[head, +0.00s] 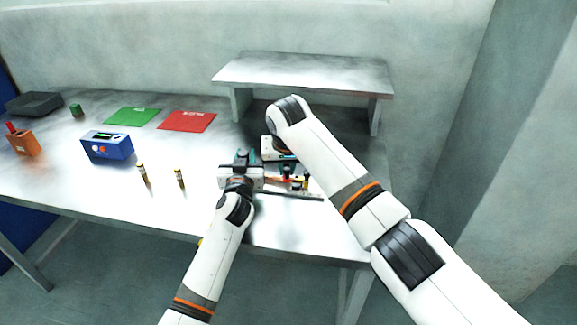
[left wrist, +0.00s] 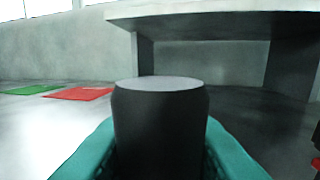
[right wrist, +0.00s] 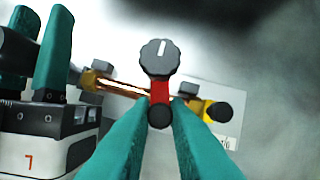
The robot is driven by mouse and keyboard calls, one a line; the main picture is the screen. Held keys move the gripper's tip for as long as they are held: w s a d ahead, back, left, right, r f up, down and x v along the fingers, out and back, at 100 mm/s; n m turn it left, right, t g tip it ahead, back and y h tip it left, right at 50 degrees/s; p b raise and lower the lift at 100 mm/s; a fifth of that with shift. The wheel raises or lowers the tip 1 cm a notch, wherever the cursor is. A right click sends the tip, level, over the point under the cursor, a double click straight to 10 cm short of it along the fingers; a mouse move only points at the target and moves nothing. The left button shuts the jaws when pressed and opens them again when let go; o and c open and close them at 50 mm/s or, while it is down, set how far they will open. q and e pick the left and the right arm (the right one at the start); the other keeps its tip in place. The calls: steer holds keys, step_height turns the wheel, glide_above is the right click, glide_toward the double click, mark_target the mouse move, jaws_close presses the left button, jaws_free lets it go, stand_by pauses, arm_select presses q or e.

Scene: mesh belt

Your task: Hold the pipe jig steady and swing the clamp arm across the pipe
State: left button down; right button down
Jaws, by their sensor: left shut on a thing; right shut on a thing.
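The pipe jig (head: 299,184) is on the metal table in front of the raised shelf, partly hidden by my grippers. My left gripper (head: 242,156) is shut on a thick black upright post (left wrist: 160,135), between its teal fingers. In the right wrist view a copper pipe (right wrist: 125,87) runs between yellow-and-black end pieces. The red clamp arm (right wrist: 160,91) has a black knob (right wrist: 160,58) at one end and overlaps the pipe line; contact cannot be told. My right gripper (right wrist: 158,116) is shut on the clamp arm.
The raised shelf (head: 305,75) stands close behind both grippers. Left on the table are a red mat (head: 187,121), a green mat (head: 132,117), a blue box (head: 107,146), an orange holder (head: 24,143) and two small upright cylinders (head: 180,179). The front left is mostly clear.

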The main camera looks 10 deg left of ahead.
stand_by(0.3)
steer(key=c, duration=1.4)
jaws_free()
steer(key=shift+r, duration=0.1)
steer(key=v, duration=1.1)
steer(key=shift+s+r, duration=0.2)
steer(key=shift+r, duration=0.15)
arm_select(q)
steer(key=c, duration=1.1)
jaws_free()
steer(key=shift+o, duration=0.2)
